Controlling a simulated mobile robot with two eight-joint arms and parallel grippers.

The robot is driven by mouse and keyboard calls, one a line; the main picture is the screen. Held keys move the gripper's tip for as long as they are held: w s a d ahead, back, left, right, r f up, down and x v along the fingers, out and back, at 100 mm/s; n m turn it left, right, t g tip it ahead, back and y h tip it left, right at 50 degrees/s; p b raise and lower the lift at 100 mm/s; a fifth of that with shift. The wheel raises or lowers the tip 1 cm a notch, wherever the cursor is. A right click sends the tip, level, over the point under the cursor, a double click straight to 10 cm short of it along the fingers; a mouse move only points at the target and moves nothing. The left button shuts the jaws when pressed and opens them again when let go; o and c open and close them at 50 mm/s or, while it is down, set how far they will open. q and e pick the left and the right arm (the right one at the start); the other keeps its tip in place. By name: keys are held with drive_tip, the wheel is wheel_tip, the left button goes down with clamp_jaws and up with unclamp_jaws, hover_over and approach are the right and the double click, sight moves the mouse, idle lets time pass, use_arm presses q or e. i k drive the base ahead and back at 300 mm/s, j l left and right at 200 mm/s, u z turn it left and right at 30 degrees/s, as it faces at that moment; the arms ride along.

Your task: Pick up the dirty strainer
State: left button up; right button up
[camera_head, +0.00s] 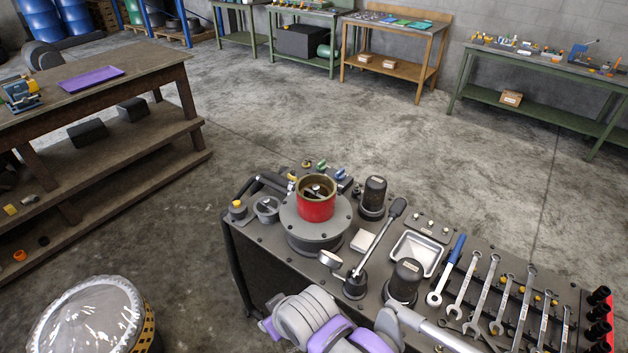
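A red cylinder with a brass rim (316,198) stands upright on a round grey flanged housing (318,232) on the dark workbench (265,232); some dark and metal parts show inside its open top. I cannot tell whether it is the dirty strainer or holds it. A small grey open cup (267,208) sits to its left. No other part is clearly a strainer. Grey and purple links of my own arm show at the bottom centre, over the bench's near edge. I make out no gripper fingers.
Black capped canisters (374,194), a lever tool (374,245), a metal tray (417,253) and several wrenches (486,287) crowd the bench. A plastic-covered drum (88,320) stands at lower left. A wooden table (120,90) with a purple tray (91,78) is behind it. Open floor lies beyond.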

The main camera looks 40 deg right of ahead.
sight(311, 191)
drive_tip(key=i+z, duration=0.2)
drive_tip(key=z, duration=0.25)
drive_tip(key=i+j+z, duration=0.2)
drive_tip(key=z, duration=0.25)
drive_tip(key=i+j+z, duration=0.2)
drive_tip(key=z, duration=0.25)
drive_tip(key=i+j+z, duration=0.15)
drive_tip(key=z, duration=0.25)
drive_tip(key=i+j+z, duration=0.1)
drive_tip(key=j+z, duration=0.6)
drive_tip(key=z, duration=0.2)
drive_tip(key=i+j+z, duration=0.1)
drive_tip(key=j+z, duration=0.4)
drive_tip(key=k+j+z, duration=0.1)
drive_tip(key=k+j, duration=0.05)
